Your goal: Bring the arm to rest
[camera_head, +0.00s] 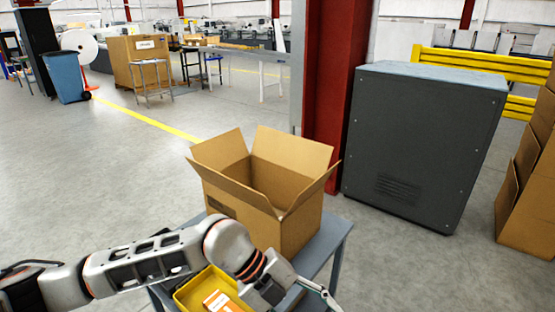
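My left arm reaches in from the left, low in the head view, and its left gripper (318,292) is near the bottom edge, over the front of a grey table (338,236). Only part of the gripper shows, with a thin finger pointing right, so I cannot tell if it is open or shut. A yellow tray (190,294) lies beside it, partly hidden by the arm, with an orange and white item (216,300) in it. My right gripper is not in view.
An open cardboard box (293,231) stands on the table just behind the arm, flaps up. Behind it are a red column (328,120) and a dark grey cabinet (420,145). Cardboard (525,190) stands at the right. Open floor lies to the left.

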